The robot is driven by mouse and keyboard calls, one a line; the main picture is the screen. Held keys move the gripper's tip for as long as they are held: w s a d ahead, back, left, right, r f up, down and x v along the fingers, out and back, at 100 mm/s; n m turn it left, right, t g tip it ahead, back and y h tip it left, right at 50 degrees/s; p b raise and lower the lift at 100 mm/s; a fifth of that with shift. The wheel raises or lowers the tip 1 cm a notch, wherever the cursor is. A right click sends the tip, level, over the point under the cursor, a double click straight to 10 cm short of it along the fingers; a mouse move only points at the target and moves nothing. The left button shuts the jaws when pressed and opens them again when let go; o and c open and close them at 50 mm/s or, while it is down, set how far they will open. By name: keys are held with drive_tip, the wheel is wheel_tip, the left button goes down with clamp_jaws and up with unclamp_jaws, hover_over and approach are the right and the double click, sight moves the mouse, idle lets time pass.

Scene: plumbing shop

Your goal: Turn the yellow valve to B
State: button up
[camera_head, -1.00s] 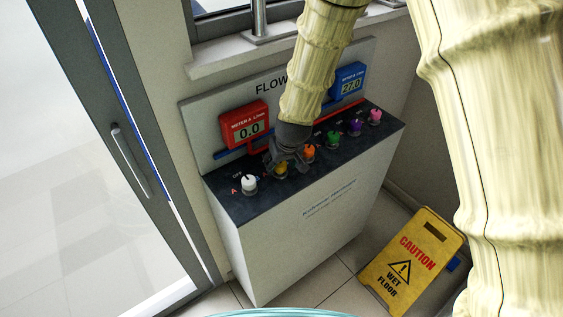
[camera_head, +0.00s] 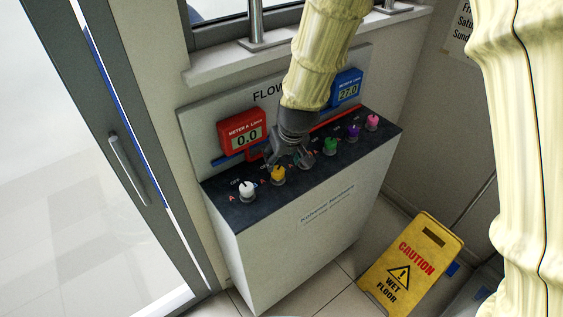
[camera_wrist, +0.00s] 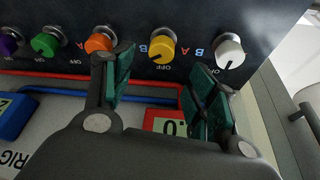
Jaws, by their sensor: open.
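The yellow valve (camera_head: 278,174) stands on the dark panel top, second from the left, beside the white valve. In the wrist view the yellow valve (camera_wrist: 162,47) lies just beyond the gap between my fingertips; its dark pointer mark faces roughly the OFF label. A blue B (camera_wrist: 141,48) and a red A (camera_wrist: 185,49) flank it. My gripper (camera_head: 290,161) is open and empty, behind and right of the yellow valve in the head view, hiding the orange valve. The wrist view shows both fingers of my gripper (camera_wrist: 160,70), apart from the yellow knob.
The white valve (camera_head: 247,189) and the orange valve (camera_wrist: 99,41) are close neighbours. Green (camera_head: 330,146), purple (camera_head: 353,131) and pink (camera_head: 372,121) valves continue right. Red meter A (camera_head: 242,135) reads 0.0; the blue meter (camera_head: 347,88) reads 27.0. A wet-floor sign (camera_head: 411,264) stands right.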

drive_tip(key=shift+v, duration=1.8)
